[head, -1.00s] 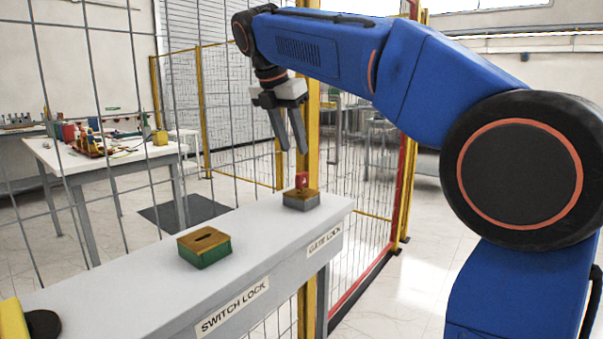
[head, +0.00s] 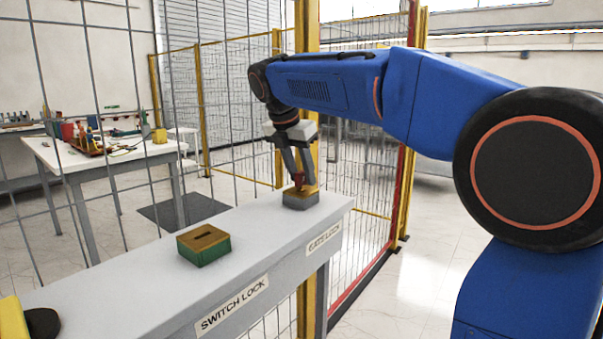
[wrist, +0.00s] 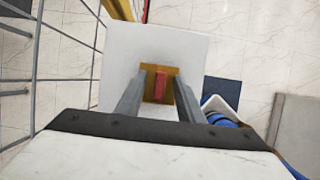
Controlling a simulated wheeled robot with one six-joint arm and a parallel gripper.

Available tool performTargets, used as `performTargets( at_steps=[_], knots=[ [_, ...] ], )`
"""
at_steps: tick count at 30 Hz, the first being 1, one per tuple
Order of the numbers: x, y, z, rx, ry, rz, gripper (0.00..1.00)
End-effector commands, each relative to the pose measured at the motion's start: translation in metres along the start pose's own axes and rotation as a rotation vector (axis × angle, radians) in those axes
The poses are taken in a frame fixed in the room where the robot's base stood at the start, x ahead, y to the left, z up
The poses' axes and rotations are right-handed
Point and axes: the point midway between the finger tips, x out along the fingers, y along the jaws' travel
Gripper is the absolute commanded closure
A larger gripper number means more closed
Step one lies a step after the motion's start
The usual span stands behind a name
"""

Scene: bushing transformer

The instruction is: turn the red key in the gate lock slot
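The red key (head: 298,180) stands upright in the gate lock (head: 300,199), a block with a yellow-brown top and grey base at the far right end of the grey shelf. My gripper (head: 299,186) has come down over the key, pointing down. In the wrist view the red key (wrist: 160,84) lies between the two fingers (wrist: 159,100), with a gap on each side. The fingers are open and straddle the key. The lock's yellow-brown top (wrist: 158,66) shows around it.
The switch lock (head: 204,245), green with a yellow-brown slotted top, sits nearer on the shelf (head: 130,290). A wire-mesh fence with yellow posts (head: 203,110) runs behind. A yellow object (head: 12,322) stands at the near left end.

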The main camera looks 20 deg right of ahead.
Motion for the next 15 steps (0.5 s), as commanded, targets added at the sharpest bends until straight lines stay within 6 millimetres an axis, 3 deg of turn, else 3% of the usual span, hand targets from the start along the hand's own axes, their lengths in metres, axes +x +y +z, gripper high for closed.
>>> performTargets(
  at_steps=[3,7,15],
  knots=[
    [-0.0002,0.0000,0.0000,0.000,0.000,0.000,0.68],
    [-0.0003,0.0000,0.0000,0.000,0.000,0.000,0.99],
    [0.0001,0.0008,-0.0001,0.050,0.001,-0.023,1.00]
  ],
)
